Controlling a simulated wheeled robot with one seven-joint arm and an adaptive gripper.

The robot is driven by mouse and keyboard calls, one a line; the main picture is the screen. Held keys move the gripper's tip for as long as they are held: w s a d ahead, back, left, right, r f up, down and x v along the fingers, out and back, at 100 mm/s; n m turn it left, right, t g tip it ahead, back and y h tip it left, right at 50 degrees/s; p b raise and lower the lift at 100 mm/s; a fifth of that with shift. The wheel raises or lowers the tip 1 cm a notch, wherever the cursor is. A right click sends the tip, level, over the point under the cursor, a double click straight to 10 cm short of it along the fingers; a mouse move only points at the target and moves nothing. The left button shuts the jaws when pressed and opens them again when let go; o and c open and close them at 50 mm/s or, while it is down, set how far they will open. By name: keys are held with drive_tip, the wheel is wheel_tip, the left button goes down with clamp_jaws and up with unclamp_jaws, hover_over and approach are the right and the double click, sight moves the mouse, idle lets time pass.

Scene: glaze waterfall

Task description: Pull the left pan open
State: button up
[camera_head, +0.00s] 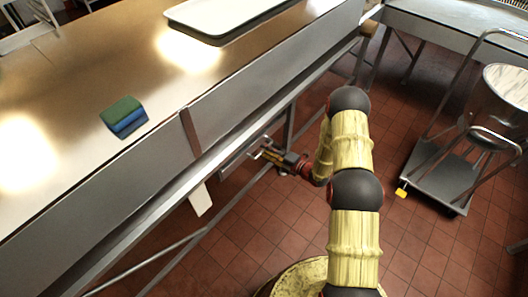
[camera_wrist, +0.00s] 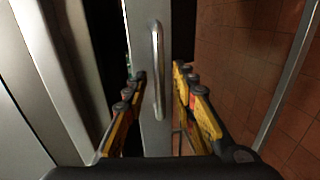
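The pan under the counter shows in the wrist view as a narrow grey metal front (camera_wrist: 150,140) with a bar handle (camera_wrist: 158,60) running up and down the picture. My gripper (camera_wrist: 160,75) is open, with one yellow-and-black finger on each side of the handle and front. I see gaps beside the handle and no grip on it; the exact depth is hard to tell. In the head view my gripper (camera_head: 264,153) reaches in below the counter's front edge, at the handle. My gripper partly hides the pan front there. Whether the pan is slightly open cannot be told.
The steel counter (camera_head: 60,130) overhangs the reach. A blue-green sponge (camera_head: 124,116) and a pale tray (camera_head: 215,15) lie on it. A pale flap (camera_head: 201,199) hangs below its edge. A wheeled cart (camera_head: 440,180) stands at right; the red tiled floor (camera_head: 250,225) shows free room between.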

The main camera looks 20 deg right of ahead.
drive_tip(key=shift+x, duration=0.85)
drive_tip(key=c, duration=0.3)
drive_tip(key=c, duration=0.4)
clamp_jaws()
